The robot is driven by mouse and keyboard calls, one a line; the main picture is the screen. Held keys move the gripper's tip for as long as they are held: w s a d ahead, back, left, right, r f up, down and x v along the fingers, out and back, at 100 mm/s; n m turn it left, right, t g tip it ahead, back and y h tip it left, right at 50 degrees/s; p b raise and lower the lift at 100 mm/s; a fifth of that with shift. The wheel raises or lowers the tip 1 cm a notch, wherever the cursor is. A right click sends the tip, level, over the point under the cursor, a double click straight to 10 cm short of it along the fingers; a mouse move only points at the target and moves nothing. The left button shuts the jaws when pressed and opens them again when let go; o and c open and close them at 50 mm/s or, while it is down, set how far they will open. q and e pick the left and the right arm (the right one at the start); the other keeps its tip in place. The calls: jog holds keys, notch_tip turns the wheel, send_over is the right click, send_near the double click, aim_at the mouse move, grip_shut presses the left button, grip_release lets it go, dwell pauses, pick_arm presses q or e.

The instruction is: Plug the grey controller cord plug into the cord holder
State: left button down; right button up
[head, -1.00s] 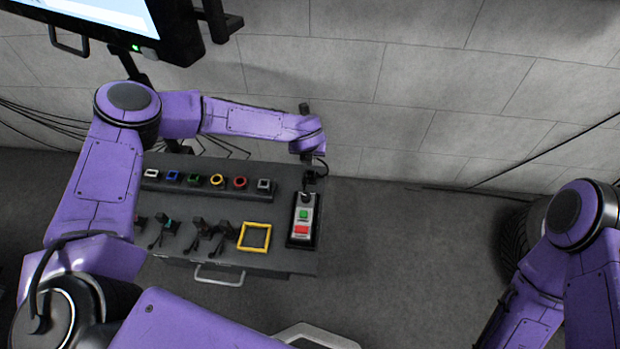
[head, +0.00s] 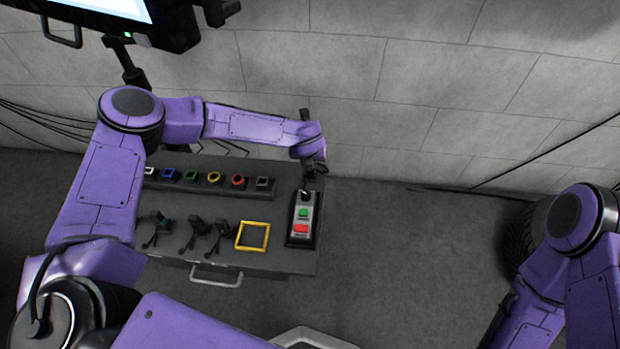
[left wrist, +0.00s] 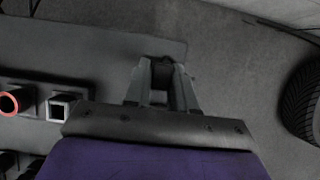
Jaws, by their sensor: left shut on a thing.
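My left gripper (head: 313,170) points down over the bench's back right corner, behind the controller box. In the left wrist view its fingers (left wrist: 163,88) are shut on a small dark thing, likely the grey cord plug, mostly hidden between them. The cord holder is a row of coloured square and round sockets on a dark bar (head: 210,187). Its grey-rimmed square socket (head: 263,183) is the rightmost, left of the gripper and apart from it; it also shows in the left wrist view (left wrist: 60,106). My right gripper is out of view.
The controller box (head: 302,214) with green and red buttons stands at the bench's right edge. A yellow square frame (head: 253,236) and several dark plugs with cords (head: 197,232) lie in front of the sockets. A monitor (head: 150,30) hangs at upper left.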

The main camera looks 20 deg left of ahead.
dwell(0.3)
pick_arm(q)
jog(key=shift+f, duration=0.1)
jog(key=shift+f+b, duration=1.25)
jog(key=shift+f, duration=0.15)
jog(key=c, duration=0.8)
grip_release()
jog(key=shift+c, duration=0.2)
jog(key=shift+r, duration=0.15)
jog(key=p+v, duration=0.1)
jog(key=v, duration=0.9)
jog(key=shift+r, duration=0.15)
